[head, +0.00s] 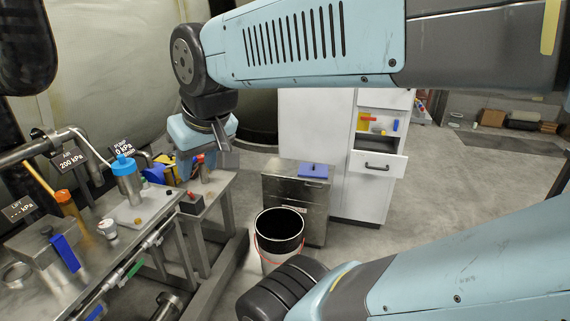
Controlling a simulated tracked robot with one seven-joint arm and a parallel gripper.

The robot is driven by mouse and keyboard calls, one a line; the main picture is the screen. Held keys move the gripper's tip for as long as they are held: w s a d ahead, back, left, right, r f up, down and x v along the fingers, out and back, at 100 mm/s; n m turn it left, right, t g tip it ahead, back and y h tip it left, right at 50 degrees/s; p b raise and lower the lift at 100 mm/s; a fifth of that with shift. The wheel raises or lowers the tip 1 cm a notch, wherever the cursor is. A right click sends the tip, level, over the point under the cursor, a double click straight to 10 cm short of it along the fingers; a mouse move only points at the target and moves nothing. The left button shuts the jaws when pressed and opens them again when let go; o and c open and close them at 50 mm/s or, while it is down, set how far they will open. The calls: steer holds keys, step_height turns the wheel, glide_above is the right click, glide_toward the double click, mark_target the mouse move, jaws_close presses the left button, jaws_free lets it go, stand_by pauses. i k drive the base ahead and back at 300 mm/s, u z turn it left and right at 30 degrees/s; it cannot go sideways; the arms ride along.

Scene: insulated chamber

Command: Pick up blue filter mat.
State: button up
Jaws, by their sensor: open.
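A flat blue piece, which looks like the blue filter mat (313,170), lies on top of the low metal cabinet (275,182) near the middle of the head view. A small dark spot or knob shows on it. My gripper (229,161) hangs from the arm to the left of the cabinet, near the far end of the steel bench. It is apart from the blue piece. Its jaws are open, and I see nothing held between them, though they show small and partly edge-on.
A black-lined bucket (279,232) stands before the cabinet. A white cupboard (313,118) with an open drawer (377,164) stands behind.

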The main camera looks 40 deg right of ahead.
mark_target(305, 169)
steer(key=z, duration=0.3)
steer(key=i, duration=1.1)
steer(key=z, duration=1.1)
steer(key=i, duration=0.75)
steer(key=z, duration=0.55)
steer(key=k, duration=0.9)
steer(key=z, duration=0.2)
steer(key=i, duration=0.95)
steer(key=u, duration=0.1)
